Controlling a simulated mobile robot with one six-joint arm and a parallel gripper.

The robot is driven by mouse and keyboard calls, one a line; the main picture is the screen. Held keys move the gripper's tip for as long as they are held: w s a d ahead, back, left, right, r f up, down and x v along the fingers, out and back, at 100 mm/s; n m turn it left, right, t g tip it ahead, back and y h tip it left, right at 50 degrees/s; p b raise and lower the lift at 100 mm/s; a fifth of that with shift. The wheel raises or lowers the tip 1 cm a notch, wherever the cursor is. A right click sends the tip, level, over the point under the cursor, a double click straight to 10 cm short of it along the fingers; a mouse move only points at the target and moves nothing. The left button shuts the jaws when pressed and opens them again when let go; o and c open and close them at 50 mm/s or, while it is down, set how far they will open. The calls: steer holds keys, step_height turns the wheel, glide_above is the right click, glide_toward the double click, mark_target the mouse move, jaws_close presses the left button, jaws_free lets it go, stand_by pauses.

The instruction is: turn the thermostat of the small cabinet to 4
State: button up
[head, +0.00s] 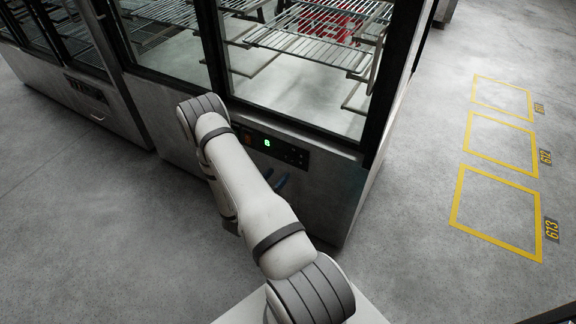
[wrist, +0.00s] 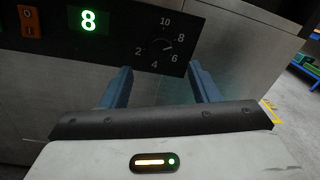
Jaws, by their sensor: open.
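The cabinet (head: 330,185) stands in front of me, with a black control panel (head: 298,155) low on its front below the glass. In the wrist view the thermostat dial (wrist: 161,46) is a dark round knob ringed by the numbers 2, 4, 6, 8 and 10. Its pale mark appears to point right, between 6 and 8. The green display (wrist: 88,21) reads 8. My gripper (wrist: 162,82) is open, its blue fingers apart below and either side of the dial, with nothing between them. In the head view the fingers (head: 279,183) are partly hidden by my arm.
An orange switch (wrist: 30,21) sits left of the display. Behind the glass are wire racks (head: 310,35) and a red item (head: 325,22). Another glass-fronted cabinet (head: 100,110) stands at left. The floor at right is clear, with yellow marked squares (head: 457,197).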

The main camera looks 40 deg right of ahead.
mark_target(290, 161)
steer(key=x, duration=0.7)
steer(key=shift+d+f, duration=0.1)
steer(key=shift+d, duration=0.25)
steer(key=c, duration=1)
steer(key=shift+o, duration=0.2)
steer(key=shift+w, duration=0.1)
